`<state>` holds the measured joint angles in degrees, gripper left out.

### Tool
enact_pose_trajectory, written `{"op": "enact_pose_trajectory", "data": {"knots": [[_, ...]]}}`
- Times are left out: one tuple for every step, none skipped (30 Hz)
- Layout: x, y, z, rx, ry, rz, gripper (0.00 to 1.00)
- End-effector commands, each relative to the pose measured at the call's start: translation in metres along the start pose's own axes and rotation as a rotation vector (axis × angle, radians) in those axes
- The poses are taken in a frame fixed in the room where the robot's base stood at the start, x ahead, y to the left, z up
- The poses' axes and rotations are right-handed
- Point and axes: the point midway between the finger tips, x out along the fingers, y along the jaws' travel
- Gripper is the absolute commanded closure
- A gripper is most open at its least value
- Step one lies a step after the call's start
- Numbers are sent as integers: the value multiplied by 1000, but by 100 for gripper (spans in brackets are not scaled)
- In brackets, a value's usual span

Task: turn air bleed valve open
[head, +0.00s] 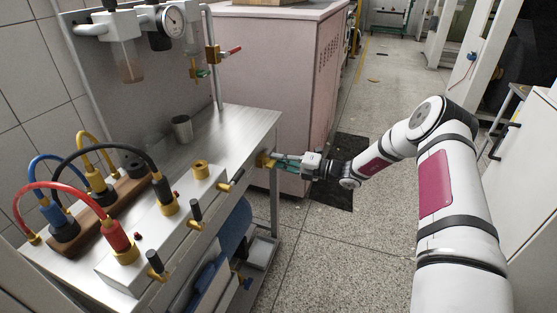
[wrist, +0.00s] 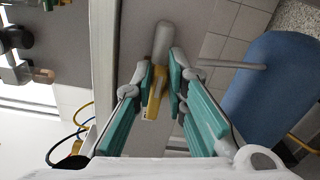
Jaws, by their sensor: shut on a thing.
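The air bleed valve appears as a small yellow brass fitting (head: 263,159) at the right front edge of the steel bench. In the wrist view its yellow body (wrist: 156,92) lies between my two fingers, with a rounded grey end (wrist: 163,42) extending beyond the fingertips. My gripper (head: 277,163), with teal fingers, reaches it from the right and is shut on it. The fingers hide part of the valve in the head view, and I cannot tell how far it is turned.
The bench top (head: 245,120) carries a metal cup (head: 181,129) and a box with cables and black-handled levers (head: 195,212) along its front. A pink cabinet (head: 275,90) stands close behind. A blue cylinder (wrist: 272,90) is below. The floor to the right is mostly clear.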

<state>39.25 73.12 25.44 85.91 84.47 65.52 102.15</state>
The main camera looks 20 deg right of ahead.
Motion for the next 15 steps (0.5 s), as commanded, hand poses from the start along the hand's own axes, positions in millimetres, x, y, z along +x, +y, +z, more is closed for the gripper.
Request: {"op": "enact_pose_trajectory", "data": {"knots": [[3, 7, 1, 28, 2, 18, 100], [3, 7, 1, 47, 2, 19, 100], [3, 6, 1, 69, 2, 19, 100], [3, 6, 2, 86, 1, 19, 100], [3, 6, 2, 100, 1, 19, 100], [3, 5, 2, 118, 1, 19, 100], [3, 5, 2, 130, 1, 19, 100], [3, 5, 2, 142, 1, 19, 100], [3, 4, 2, 154, 0, 19, 100], [3, 4, 2, 163, 0, 19, 100], [3, 4, 2, 171, 0, 19, 100], [3, 4, 2, 179, 0, 19, 100], [3, 4, 2, 184, 0, 19, 100], [3, 4, 2, 188, 0, 19, 100], [3, 4, 2, 194, 0, 19, 100]]}}
